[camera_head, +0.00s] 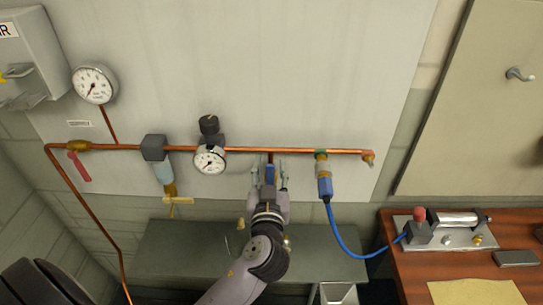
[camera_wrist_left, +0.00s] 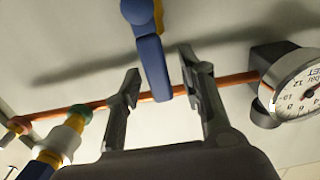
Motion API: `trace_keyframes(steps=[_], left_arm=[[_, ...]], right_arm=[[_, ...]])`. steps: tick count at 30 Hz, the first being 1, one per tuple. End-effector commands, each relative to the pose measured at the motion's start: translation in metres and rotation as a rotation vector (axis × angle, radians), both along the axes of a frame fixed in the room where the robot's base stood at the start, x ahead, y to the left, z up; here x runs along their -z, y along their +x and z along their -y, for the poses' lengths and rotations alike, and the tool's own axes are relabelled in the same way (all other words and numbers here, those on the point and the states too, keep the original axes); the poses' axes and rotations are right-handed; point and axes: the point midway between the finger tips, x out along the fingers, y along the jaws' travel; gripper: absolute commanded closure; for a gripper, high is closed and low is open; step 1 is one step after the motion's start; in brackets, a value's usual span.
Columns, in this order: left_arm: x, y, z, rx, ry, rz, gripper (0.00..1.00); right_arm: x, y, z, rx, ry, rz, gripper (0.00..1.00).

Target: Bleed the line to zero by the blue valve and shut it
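The blue valve (camera_head: 270,174) has a blue lever and hangs below the copper pipe (camera_head: 240,149) at mid-panel. In the left wrist view its blue lever (camera_wrist_left: 156,68) lies between my fingers, crossing in front of the pipe. My left gripper (camera_head: 269,168) is open, one finger on each side of the lever; in the left wrist view (camera_wrist_left: 160,68) gaps show between lever and fingers. A round gauge (camera_head: 209,161) with a black-knobbed regulator sits left of the valve; it shows partly in the left wrist view (camera_wrist_left: 300,90). Its reading is too small to tell. My right gripper is out of view.
A second gauge (camera_head: 94,84) and a red-handled valve (camera_head: 79,165) are at left. A blue hose (camera_head: 341,238) runs from a coupling (camera_head: 324,180) to a device (camera_head: 445,228) on the wooden table (camera_head: 405,275). A grey bench (camera_head: 190,250) is below the panel.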

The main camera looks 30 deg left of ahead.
Motion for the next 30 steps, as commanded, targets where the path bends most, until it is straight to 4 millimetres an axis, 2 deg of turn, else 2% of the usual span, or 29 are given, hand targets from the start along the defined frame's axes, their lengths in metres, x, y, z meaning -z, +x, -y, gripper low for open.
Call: trace_keyframes(steps=[10,26,30], left_arm=[[0.0000,-0.0012,0.0005,-0.001,0.000,0.000,0.63],[0.0000,-0.0010,0.0004,-0.001,0.000,0.000,0.99],[-0.0001,-0.0011,0.0005,0.000,0.000,0.000,1.00]], right_arm=[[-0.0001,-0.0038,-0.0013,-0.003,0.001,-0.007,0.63],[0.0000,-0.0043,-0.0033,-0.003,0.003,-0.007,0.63],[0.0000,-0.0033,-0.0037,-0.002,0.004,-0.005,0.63]])
